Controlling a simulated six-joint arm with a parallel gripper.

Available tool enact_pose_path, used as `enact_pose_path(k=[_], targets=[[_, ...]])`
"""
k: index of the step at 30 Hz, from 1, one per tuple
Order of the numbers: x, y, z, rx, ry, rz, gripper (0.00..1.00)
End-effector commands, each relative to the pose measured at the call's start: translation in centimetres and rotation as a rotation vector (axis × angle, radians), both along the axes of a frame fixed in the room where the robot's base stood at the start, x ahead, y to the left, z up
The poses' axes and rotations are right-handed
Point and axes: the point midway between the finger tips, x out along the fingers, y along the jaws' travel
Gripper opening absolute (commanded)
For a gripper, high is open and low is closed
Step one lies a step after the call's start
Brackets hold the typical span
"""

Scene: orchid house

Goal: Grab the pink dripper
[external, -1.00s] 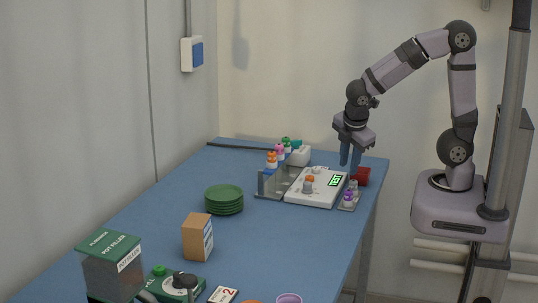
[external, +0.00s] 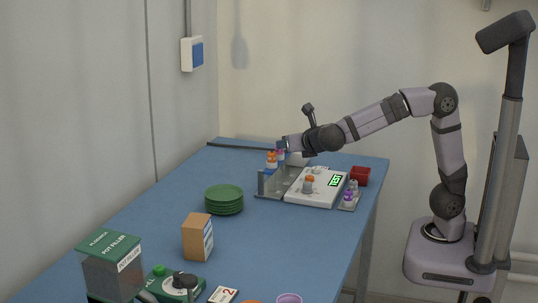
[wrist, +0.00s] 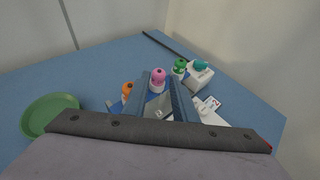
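The pink dripper (wrist: 158,76) has a pink cap and a white body. In the wrist view it shows upright between the tips of my blue fingers; whether they touch it I cannot tell. My gripper (wrist: 158,82) is open, one finger on each side of it. In the external view the pink dripper (external: 281,155) is partly hidden by my gripper (external: 284,145). An orange-capped dripper (wrist: 127,90) stands to its left and a green-capped one (wrist: 180,66) to its right in the wrist view.
A white tester with a lit green display (external: 316,187) lies beside the drippers. A purple-capped dripper (external: 348,198) and a red bin (external: 360,175) are to its right. Green plates (external: 224,199) are stacked nearer the camera. A white box with a teal top (wrist: 200,74) stands behind.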

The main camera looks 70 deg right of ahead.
Motion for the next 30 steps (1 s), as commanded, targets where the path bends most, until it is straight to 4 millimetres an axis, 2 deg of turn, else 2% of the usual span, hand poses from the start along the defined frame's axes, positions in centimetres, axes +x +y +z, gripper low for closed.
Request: enact_pose_path(k=[5, 14, 24, 30], targets=[[0.9, -1.0, -0.6, 0.001, 0.001, -0.003, 0.25], [1.7, -1.7, -1.3, 0.002, 0.002, -0.004, 0.25], [4.2, -4.1, -3.0, 0.003, 0.001, -0.003, 0.25], [4.5, -4.4, -3.1, 0.004, 0.0, -0.002, 0.25]])
